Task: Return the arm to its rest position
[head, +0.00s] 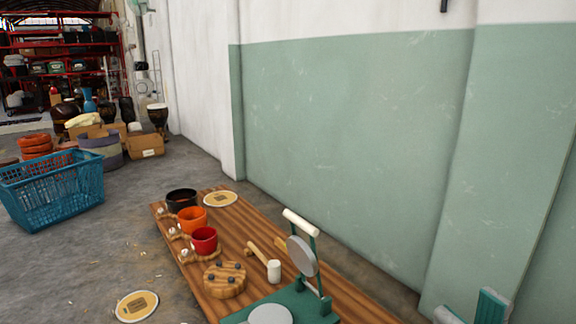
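My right gripper (470,308) shows at the bottom right edge, in front of the green and white wall. Only its teal and grey finger ends are in the picture. The two fingers stand apart with nothing seen between them. The gripper is to the right of the wooden bench (355,299) and appears clear of it. The rest of my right arm is out of view. My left gripper is not in view.
On the bench are a green press (302,255), black (181,199), orange (192,220) and red (204,240) pots, a round wooden block (225,280) and a mallet (273,270). A blue basket (52,190) stands left. Goblet drums (158,116) stand behind. The wall bounds the right.

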